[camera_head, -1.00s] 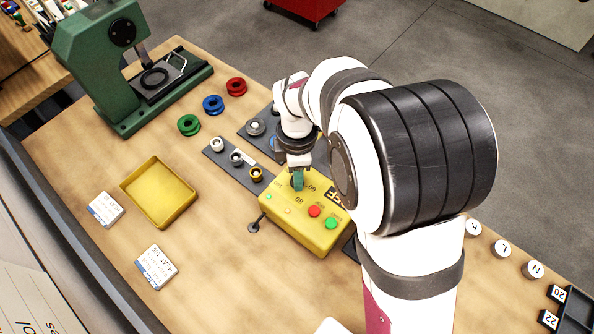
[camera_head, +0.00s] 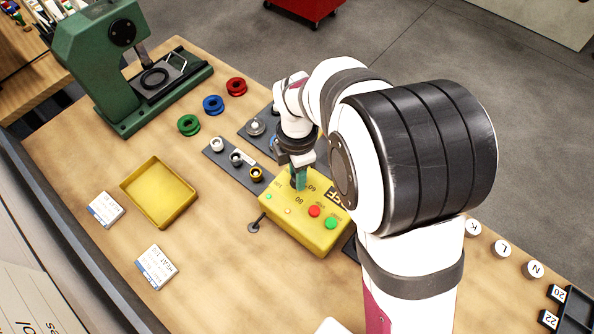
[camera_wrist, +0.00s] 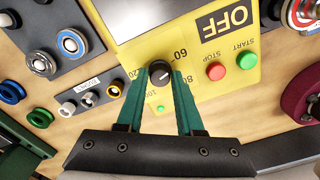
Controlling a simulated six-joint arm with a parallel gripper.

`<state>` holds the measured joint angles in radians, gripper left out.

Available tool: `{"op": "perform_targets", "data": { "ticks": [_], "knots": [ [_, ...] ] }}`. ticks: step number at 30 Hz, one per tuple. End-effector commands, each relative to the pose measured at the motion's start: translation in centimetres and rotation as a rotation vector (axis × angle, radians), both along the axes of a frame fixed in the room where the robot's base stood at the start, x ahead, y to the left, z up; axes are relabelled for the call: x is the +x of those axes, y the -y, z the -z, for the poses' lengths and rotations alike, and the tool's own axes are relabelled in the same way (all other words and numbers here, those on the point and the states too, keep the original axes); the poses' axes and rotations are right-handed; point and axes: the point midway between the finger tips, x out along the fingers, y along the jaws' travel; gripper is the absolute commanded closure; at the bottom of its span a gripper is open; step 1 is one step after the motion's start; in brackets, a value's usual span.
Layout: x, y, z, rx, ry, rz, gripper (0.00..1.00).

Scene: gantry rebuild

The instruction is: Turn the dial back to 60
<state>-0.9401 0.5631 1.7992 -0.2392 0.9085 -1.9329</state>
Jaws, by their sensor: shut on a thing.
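In the wrist view the box face (camera_wrist: 215,105) carries a black dial (camera_wrist: 160,73) with a light pointer mark. My gripper (camera_head: 298,186) points down at the box. Its green fingers (camera_wrist: 161,72) are shut on the dial, one on each side. In the head view the fingers hide the dial.
Beside the dial are a red stop button (camera_wrist: 216,71) and a green start button (camera_wrist: 247,60). A grey strip with small knobs (camera_head: 236,159) lies close to the box. A yellow tray (camera_head: 160,193) and a green press (camera_head: 92,75) stand further left.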

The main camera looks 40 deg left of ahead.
Motion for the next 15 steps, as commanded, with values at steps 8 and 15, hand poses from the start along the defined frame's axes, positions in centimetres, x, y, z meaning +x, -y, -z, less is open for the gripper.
{"op": "perform_targets", "data": {
  "ticks": [8,15],
  "knots": [
    [0.02,0.01,-0.01,0.0,0.001,-0.001,0.34],
    [0.01,0.0,-0.06,0.0,0.0,0.0,0.34]
  ]
}}
